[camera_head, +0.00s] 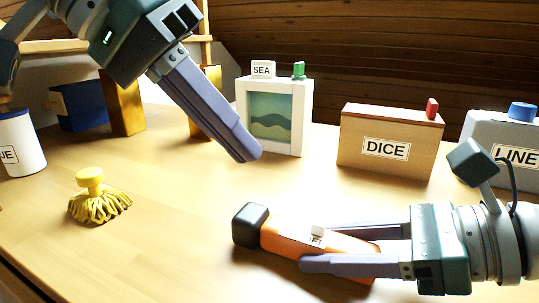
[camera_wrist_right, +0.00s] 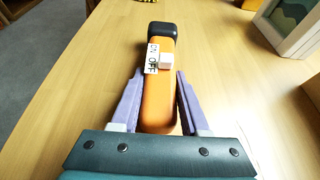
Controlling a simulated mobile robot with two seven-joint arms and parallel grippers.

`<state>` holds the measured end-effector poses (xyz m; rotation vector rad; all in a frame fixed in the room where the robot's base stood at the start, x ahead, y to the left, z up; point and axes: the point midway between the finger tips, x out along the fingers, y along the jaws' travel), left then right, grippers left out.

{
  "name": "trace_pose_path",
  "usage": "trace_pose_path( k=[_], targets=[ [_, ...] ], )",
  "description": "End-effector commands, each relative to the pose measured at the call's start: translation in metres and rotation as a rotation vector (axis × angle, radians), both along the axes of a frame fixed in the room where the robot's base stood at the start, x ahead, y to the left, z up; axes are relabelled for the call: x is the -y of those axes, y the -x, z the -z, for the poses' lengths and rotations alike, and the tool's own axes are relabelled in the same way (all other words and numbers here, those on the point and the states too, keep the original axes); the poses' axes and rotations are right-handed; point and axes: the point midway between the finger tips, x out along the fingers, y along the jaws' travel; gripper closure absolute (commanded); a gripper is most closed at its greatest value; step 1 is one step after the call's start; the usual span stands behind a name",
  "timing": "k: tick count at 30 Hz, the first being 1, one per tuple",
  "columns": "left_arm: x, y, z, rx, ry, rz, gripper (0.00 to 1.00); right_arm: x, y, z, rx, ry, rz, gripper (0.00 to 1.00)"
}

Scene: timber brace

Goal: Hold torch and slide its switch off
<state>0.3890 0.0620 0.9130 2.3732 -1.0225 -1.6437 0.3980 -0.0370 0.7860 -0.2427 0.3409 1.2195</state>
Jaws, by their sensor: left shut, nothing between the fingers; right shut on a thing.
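The torch (camera_head: 285,236) has an orange body and a black head pointing left in the head view; it also shows in the right wrist view (camera_wrist_right: 158,100). My right gripper (camera_head: 335,248) is shut on its orange body, one finger on each side. A white switch (camera_head: 317,233) is on the torch's upper face. In the right wrist view the switch (camera_wrist_right: 166,60) sits beside an ON/OFF label (camera_wrist_right: 152,58), closer to OFF than to ON. My left gripper (camera_head: 248,157) is shut and empty, apart from the torch, above and behind it. I cannot tell whether the torch touches the table.
A yellow tasselled thing (camera_head: 90,190) stands on the table (camera_head: 170,240) at left. A white SEA frame (camera_head: 302,118), a DICE box (camera_head: 370,145) and a grey LINE box (camera_head: 485,128) stand at the back. A white container (camera_head: 20,145) is far left. The front left table is clear.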

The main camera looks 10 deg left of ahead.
Motion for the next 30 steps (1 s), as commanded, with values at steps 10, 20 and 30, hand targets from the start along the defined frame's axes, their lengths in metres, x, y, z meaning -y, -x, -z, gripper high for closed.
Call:
trace_pose_path(
  k=[10, 20, 30],
  targets=[
    [-0.001, 0.0, -0.001, 0.0, -0.001, 0.0, 1.0, 0.0, 0.0, 0.0, -0.001, 0.001, 0.0, 0.44],
    [-0.001, 0.0, -0.001, 0.0, -0.001, 0.0, 1.0, 0.0, 0.0, 0.0, 0.0, 0.001, 0.0, 0.2],
    [-0.001, 0.0, -0.001, 0.0, -0.001, 0.0, 1.0, 0.022, 0.007, -0.008, 0.001, 0.004, 0.002, 0.2]
  ],
)
